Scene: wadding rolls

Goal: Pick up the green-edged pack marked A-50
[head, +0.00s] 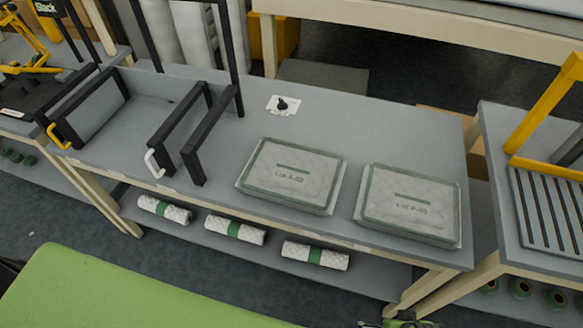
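Two flat, white quilted packs with green edges lie side by side on the grey workbench (350,130). The left pack (290,192) and the right pack (410,222) each carry a green bar and a small printed label beginning with "Lot". The print is too blurred to tell surely which one reads A-50. The packs are apart, with a narrow gap between them.
Black frames (195,125) stand on the bench left of the packs. A small black knob on a white plate (283,105) sits behind them. Several green-banded rolls (234,230) lie on the lower shelf. A slatted table (548,215) stands at right. A lime-green surface (110,295) fills the lower left.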

